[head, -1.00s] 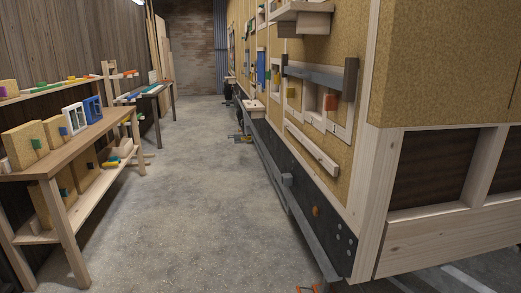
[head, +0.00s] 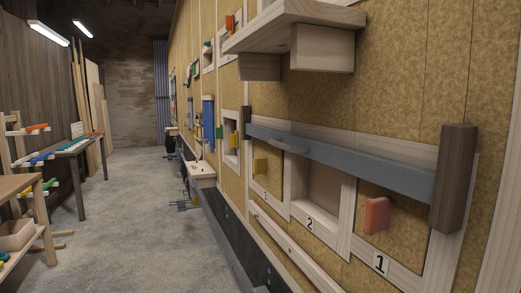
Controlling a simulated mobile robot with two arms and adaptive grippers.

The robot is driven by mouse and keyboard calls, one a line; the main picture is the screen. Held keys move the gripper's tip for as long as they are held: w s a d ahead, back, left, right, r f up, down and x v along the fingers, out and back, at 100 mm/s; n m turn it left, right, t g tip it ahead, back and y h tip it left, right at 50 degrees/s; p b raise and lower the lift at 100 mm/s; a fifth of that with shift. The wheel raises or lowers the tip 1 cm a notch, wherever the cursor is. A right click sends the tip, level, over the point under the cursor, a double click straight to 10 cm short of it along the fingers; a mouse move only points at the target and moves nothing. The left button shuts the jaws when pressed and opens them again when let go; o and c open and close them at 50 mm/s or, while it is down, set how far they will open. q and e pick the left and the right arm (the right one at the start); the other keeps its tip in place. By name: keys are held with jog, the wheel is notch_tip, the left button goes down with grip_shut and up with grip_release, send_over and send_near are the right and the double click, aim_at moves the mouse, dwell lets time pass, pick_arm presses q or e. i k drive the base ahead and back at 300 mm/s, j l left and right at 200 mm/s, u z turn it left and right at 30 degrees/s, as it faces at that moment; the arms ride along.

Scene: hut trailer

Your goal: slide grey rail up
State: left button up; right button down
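The grey rail (head: 345,159) is a long flat bar on the tan wall at the right in the head view. It runs across the upper parts of the framed bays numbered 1, 2 and 3. Its near end meets a brown wooden upright (head: 455,178), and its far end is at a small dark upright (head: 248,124). A light grey rounded handle (head: 288,146) sticks out from the rail towards its far end. Neither of my grippers is in view.
A wooden shelf (head: 290,22) juts out above the rail. Clear concrete floor (head: 135,215) lies left, with workbenches (head: 20,190) beyond.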

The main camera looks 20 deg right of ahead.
aim_at(417, 183)
jog(key=i, duration=1.15)
jog(key=u, duration=0.05)
